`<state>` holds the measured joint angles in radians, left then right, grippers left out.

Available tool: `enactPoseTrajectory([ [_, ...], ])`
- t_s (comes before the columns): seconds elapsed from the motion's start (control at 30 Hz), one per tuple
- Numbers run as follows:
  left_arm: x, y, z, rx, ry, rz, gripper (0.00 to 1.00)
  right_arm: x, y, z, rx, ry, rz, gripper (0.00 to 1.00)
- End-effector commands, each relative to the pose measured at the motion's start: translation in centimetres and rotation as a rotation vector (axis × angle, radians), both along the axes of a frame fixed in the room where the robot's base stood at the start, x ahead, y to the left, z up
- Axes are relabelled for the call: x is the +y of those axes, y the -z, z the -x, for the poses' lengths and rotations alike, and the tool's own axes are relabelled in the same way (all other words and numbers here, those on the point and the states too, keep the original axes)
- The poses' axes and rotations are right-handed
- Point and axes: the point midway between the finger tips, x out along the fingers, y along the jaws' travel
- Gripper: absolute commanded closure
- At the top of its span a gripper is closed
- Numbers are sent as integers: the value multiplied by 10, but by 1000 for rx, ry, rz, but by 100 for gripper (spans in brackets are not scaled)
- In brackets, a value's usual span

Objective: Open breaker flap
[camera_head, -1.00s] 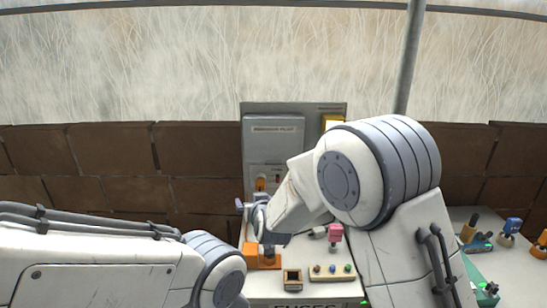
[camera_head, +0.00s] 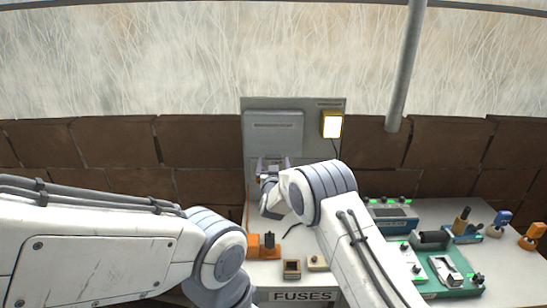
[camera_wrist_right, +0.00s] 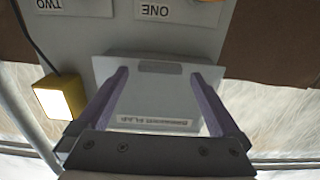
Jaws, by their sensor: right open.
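The grey breaker flap (camera_head: 274,128) is on the upright grey panel at the back of the bench. It looks shut against the panel. In the right wrist view the flap (camera_wrist_right: 157,98) appears upside down, with its printed label and a dark slot near one edge. My right gripper (camera_head: 273,163) is in front of the flap's lower edge, fingers spread and empty. In the wrist view its two purple fingers (camera_wrist_right: 158,74) overlap the flap; contact cannot be told. My left arm comes in from the lower left, its gripper out of view.
A lit yellow lamp (camera_head: 331,125) is on the panel, right of the flap. Labels ONE and TWO (camera_wrist_right: 48,5) show on the panel. A teal device (camera_head: 445,272) and coloured plugs stand at right.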

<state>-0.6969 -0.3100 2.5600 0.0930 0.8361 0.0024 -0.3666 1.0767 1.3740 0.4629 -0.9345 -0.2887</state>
Motion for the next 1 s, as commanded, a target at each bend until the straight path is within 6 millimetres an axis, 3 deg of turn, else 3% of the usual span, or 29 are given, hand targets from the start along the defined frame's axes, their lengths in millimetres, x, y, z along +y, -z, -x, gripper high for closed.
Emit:
enactPoseTrajectory([
  [0.2,0,-6,0,0,0,0,50,0,0,-15,1,-1,0,0],
  [0.53,0,-7,0,0,0,0,50,0,0,-18,1,-1,0,0],
  [0.57,0,-7,0,0,0,0,50,0,0,-18,1,-1,0,4],
  [0.8,0,-7,0,0,0,0,50,0,0,-17,1,-1,0,96],
  [0.83,0,-7,0,0,0,0,50,0,0,-17,1,-1,0,100],
  [1.0,0,-8,0,0,0,0,50,0,-1,-17,4,-1,0,100],
])
